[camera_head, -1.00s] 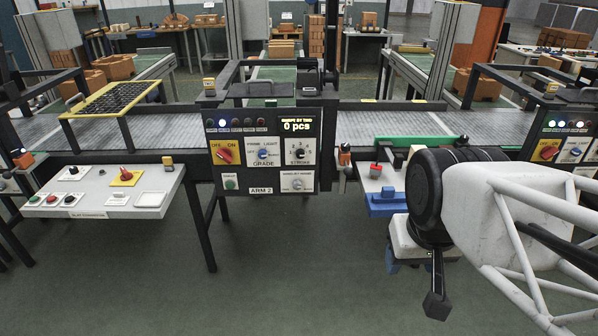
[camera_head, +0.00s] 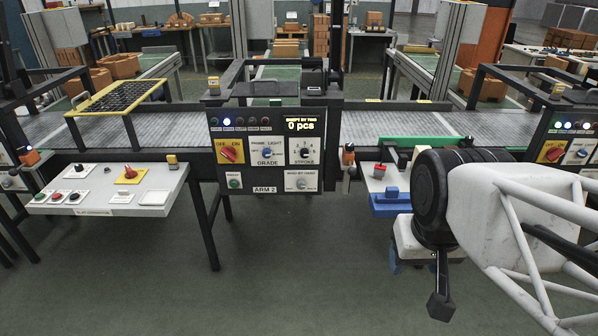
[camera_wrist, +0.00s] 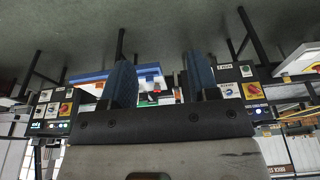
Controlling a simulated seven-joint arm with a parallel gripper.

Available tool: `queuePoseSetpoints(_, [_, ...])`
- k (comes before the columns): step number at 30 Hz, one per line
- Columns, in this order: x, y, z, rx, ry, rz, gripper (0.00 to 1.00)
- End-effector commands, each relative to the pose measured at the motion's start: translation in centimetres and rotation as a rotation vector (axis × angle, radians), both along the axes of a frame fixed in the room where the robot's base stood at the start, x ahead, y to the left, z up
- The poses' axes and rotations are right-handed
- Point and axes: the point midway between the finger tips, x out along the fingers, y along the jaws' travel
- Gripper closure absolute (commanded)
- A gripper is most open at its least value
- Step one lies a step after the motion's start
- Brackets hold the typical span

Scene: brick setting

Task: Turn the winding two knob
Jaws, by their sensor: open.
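The ARM 2 panel (camera_head: 216,168) stands upright at the middle of the head view. A knob on a pale plate (camera_head: 301,183) sits at its lower right; its small label is blurred, and I take it as the winding knob. Above it are the STROKE knob (camera_head: 304,154) and the GRADE knob (camera_head: 267,153). In the wrist view, which is upside down, the ARM 2 panel (camera_wrist: 239,91) shows right of my fingers. My gripper (camera_wrist: 162,80) is open and empty, its two blue fingers apart. It is clear of the panel, to its right in the head view.
A red-and-yellow OFF/ON switch (camera_head: 229,151) and a green button (camera_head: 234,181) share the panel. A control table (camera_head: 155,186) stands left. A blue holder (camera_head: 391,204) is close by my arm at right. The grey conveyor (camera_head: 385,126) runs behind. Floor in front is open.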

Motion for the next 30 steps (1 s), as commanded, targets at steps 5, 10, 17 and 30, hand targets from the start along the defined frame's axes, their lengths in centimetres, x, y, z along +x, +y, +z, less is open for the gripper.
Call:
queuePoseSetpoints(5, [0.0, 0.0, 0.0, 0.000, 0.000, 0.000, 0.42])
queuePoseSetpoints(10, [0.5, 0.1, 0.0, 0.000, -0.006, 0.004, 0.33])
queuePoseSetpoints(17, [3.7, 0.5, -0.1, 0.000, -0.051, 0.042, 0.33])
queuePoseSetpoints(30, [16.7, 2.5, -1.3, -0.015, -0.251, 0.176, 0.33])
